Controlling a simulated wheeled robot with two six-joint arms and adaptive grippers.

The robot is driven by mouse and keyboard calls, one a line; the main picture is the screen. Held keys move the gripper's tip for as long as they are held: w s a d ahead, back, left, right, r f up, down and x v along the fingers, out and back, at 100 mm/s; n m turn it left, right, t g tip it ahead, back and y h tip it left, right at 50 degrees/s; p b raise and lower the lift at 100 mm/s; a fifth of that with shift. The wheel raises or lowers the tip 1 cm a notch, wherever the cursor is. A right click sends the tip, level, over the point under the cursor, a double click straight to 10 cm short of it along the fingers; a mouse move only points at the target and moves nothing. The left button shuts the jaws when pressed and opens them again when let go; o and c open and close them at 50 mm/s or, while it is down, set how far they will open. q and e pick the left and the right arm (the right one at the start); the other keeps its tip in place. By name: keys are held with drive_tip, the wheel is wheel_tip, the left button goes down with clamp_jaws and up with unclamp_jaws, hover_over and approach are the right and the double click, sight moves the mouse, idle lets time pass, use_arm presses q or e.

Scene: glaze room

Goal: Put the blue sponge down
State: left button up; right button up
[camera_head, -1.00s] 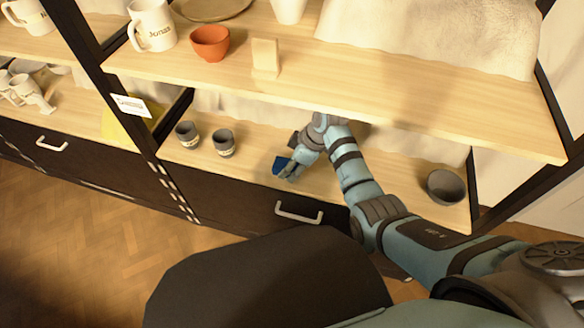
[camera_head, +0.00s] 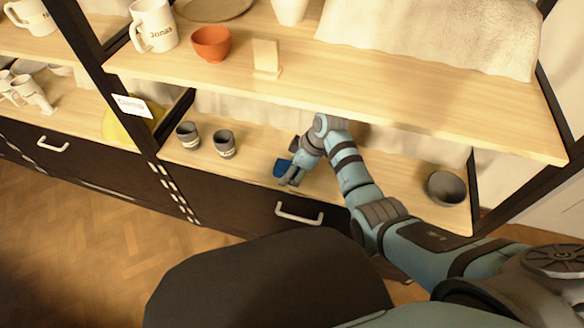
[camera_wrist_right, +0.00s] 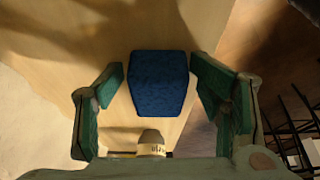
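The blue sponge (camera_head: 283,168) is at the lower shelf near its front edge, to the right of two small grey cups. My right gripper (camera_head: 291,174) is at the sponge and partly covers it in the head view. In the right wrist view the sponge (camera_wrist_right: 160,82) shows between the two green-padded fingers of my right gripper (camera_wrist_right: 158,80). The fingers are spread, with a narrow gap beside the sponge on the left. The sponge appears to rest on the shelf board, but its underside is hidden. My left gripper is not in view.
Two grey cups (camera_head: 188,135) (camera_head: 224,143) stand to the left on the lower shelf (camera_head: 255,150). A dark grey bowl (camera_head: 446,188) stands at its right end.

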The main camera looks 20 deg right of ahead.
drive_tip(key=shift+r, duration=0.1)
drive_tip(key=p+v, duration=0.1)
drive_tip(key=v, duration=0.2)
drive_tip(key=shift+w+r, duration=0.15)
drive_tip(key=shift+r, duration=0.1)
drive_tip(key=shift+s+d+r+p, duration=0.3)
drive_tip(key=shift+s+d+p, duration=0.15)
drive_tip(key=shift+d, duration=0.25)
drive_tip(key=s+d, duration=0.1)
drive_tip(key=d, duration=0.1)
drive_tip(key=s+d+p, duration=0.1)
drive_tip(key=s+d, duration=0.1)
drive_tip(key=d, duration=0.1)
drive_tip(key=s+d+p, duration=0.1)
drive_tip(key=s+d, duration=0.1)
drive_tip(key=d, duration=0.1)
drive_tip(key=shift+f, duration=0.15)
drive_tip(key=shift+s+d, duration=0.3)
drive_tip(key=shift+d, duration=0.15)
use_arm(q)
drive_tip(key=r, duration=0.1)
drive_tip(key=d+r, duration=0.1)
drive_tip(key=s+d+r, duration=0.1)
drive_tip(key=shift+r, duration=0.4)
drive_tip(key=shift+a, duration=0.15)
